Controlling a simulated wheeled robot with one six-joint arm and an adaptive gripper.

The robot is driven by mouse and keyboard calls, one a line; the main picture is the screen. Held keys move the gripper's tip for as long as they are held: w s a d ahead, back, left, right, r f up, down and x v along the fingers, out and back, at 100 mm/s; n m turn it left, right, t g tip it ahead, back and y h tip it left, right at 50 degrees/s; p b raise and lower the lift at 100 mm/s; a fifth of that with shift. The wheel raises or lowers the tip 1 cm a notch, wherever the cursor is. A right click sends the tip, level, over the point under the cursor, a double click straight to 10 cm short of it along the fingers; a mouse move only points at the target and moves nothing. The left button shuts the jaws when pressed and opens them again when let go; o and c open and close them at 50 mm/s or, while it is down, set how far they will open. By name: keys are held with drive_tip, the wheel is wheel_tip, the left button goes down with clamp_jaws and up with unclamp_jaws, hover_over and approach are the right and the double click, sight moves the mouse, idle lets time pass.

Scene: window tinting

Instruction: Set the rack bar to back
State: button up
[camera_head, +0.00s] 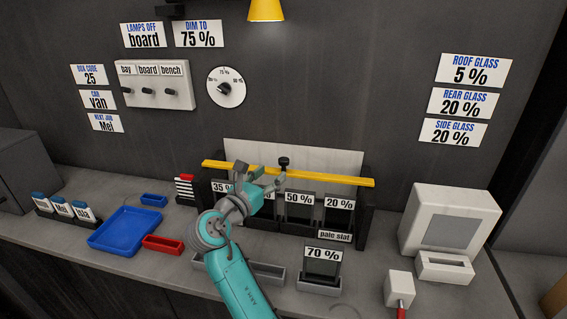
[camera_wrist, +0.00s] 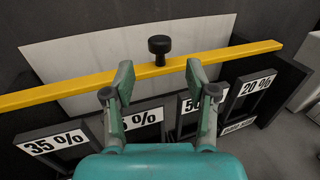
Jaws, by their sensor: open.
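The rack bar (camera_head: 325,177) is a long yellow bar lying across the top of the dark film rack, in front of a pale back panel. A black knob (camera_head: 284,162) stands on its middle. In the wrist view the bar (camera_wrist: 80,86) crosses the whole picture and the knob (camera_wrist: 159,47) stands just beyond the fingertips. My gripper (camera_head: 262,178) is over the front of the rack. In the wrist view my gripper (camera_wrist: 160,78) is open, its fingers apart on either side of the knob's line, with nothing between them. I cannot tell whether the fingertips touch the bar.
The rack holds upright cards, including 35 % (camera_wrist: 55,142), 50 % (camera_head: 299,200) and 20 % (camera_head: 339,206). A 70 % card (camera_head: 322,256) stands in a holder in front. A blue tray (camera_head: 125,230) is at left, a white machine (camera_head: 449,219) at right.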

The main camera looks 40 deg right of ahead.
sight(281, 165)
drive_tip(key=x, duration=0.7)
drive_tip(key=shift+w+d, duration=0.1)
drive_tip(key=shift+d, duration=0.2)
clamp_jaws()
